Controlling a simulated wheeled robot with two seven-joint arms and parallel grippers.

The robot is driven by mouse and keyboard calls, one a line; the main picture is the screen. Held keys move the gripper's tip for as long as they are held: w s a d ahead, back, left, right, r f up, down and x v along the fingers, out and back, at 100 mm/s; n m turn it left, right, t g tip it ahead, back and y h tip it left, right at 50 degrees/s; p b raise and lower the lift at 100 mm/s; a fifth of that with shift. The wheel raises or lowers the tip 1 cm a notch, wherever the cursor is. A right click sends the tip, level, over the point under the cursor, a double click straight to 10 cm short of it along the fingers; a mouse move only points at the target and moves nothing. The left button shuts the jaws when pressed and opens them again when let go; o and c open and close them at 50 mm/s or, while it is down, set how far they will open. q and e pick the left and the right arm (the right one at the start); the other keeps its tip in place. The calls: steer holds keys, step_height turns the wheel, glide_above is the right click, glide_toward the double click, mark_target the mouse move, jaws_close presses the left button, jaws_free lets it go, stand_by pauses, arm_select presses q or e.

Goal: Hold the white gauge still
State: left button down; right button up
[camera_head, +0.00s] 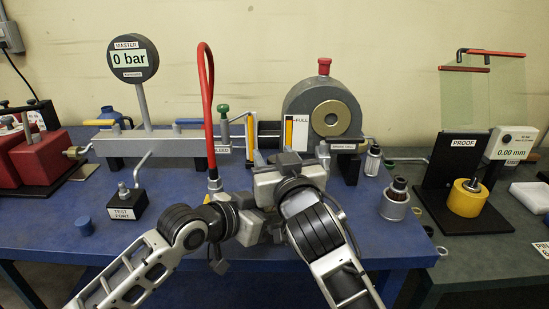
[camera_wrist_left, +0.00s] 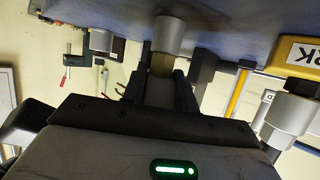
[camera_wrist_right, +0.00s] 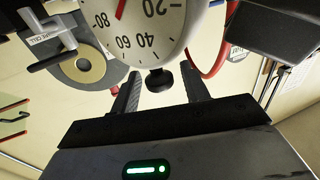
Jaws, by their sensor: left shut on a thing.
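The white gauge (camera_wrist_right: 148,28) shows in the right wrist view as a round white dial with black numbers and a red needle, cut off by the top edge. A dark knob or stem end (camera_wrist_right: 159,80) lies below the dial. My right gripper (camera_wrist_right: 160,92) is open, its two fingers apart on either side of this knob, with no clear contact. My left gripper (camera_wrist_left: 160,80) is shut on a metal fitting (camera_wrist_left: 168,36), a silver cylinder with a tan part at the fingers. In the head view my arms hide both fingertips and the white dial.
A master gauge (camera_head: 132,59) reading 0 bar stands at the back left. A red hose (camera_head: 206,110) arches up left of my grippers. A grey drum (camera_head: 323,108) stands behind them. The blue bench front is fairly clear.

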steer(key=v, duration=1.2)
steer(key=shift+a, duration=0.1)
steer(key=shift+w+d+n+g+y, duration=1.15)
steer(key=shift+d+n+g+y, duration=0.8)
steer(key=shift+y, duration=1.25)
steer(key=shift+n+t, duration=0.25)
steer(key=shift+n, duration=0.1)
steer(key=x, duration=1.1)
steer(key=shift+w+a, duration=0.15)
steer(key=shift+w, duration=0.2)
